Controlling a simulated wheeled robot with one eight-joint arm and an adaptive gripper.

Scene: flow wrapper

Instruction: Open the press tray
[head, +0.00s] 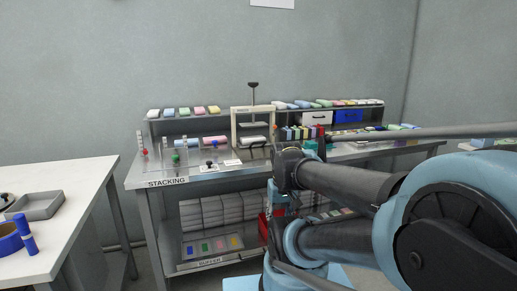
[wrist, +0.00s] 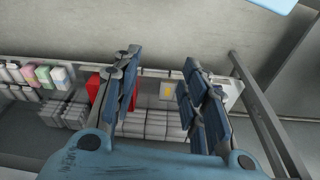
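The press (head: 236,126) is a pale upright frame with a black handle on top, standing on the steel workbench in the head view. A pale block shows low inside its frame; I cannot tell for sure which part is the tray or how far out it sits. The press cannot be made out in the wrist view. My gripper (wrist: 160,95) has its two blue-padded fingers wide apart with nothing between them. Behind the fingers are pale stacks and a red container. In the head view my arm covers the bench right of the press, and the fingers are not clear there.
The steel bench (head: 137,177) carries coloured packs on a raised shelf, a white bin (head: 315,118) and a blue bin (head: 348,116). Pale stacks (head: 222,212) fill its lower shelf. A white table (head: 75,178) with a grey tray (head: 38,206) stands left; floor shows between them.

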